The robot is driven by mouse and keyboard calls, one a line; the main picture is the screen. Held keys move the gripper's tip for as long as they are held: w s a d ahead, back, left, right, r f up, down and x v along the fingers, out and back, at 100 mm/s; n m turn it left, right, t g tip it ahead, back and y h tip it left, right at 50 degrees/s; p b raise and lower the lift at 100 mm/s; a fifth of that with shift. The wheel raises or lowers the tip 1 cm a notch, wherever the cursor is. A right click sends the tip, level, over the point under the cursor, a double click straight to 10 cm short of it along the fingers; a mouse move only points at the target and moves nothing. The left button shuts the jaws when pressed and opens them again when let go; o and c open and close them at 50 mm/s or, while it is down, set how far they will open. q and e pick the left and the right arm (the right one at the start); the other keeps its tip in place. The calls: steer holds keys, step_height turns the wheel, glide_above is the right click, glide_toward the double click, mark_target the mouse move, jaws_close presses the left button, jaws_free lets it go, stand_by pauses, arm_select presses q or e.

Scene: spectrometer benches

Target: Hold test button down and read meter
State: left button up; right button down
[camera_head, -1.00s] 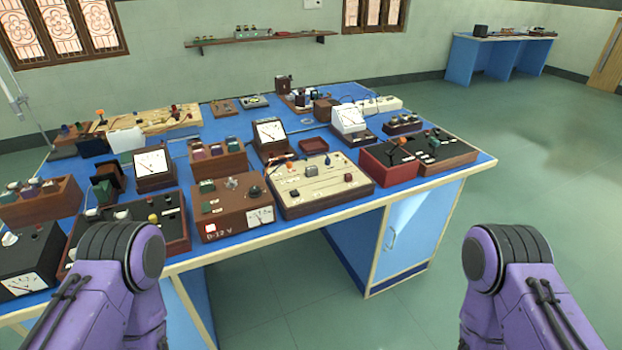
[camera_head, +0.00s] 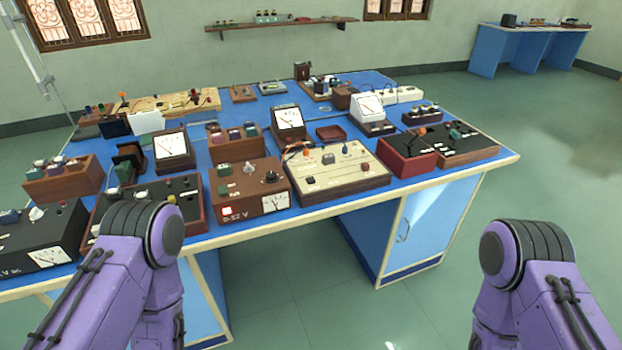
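Several meters with white dials stand on the blue bench. One is a slanted brown meter (camera_head: 174,151), another stands near the middle (camera_head: 289,122), and a white-cased one (camera_head: 369,113) stands right of it. A brown power supply box (camera_head: 249,191) marked with volts has a dial, knobs and a small red-and-white part on its front. A cream panel box (camera_head: 336,171) with small knobs and parts stands beside it. I cannot tell which part is the test button. Both my purple arms show at the lower left and lower right, short of the bench; neither gripper is in view.
The blue bench (camera_head: 232,230) is crowded with boxes. A wall shelf (camera_head: 280,24) and another blue table (camera_head: 528,45) are behind. Green floor (camera_head: 560,180) is free at right.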

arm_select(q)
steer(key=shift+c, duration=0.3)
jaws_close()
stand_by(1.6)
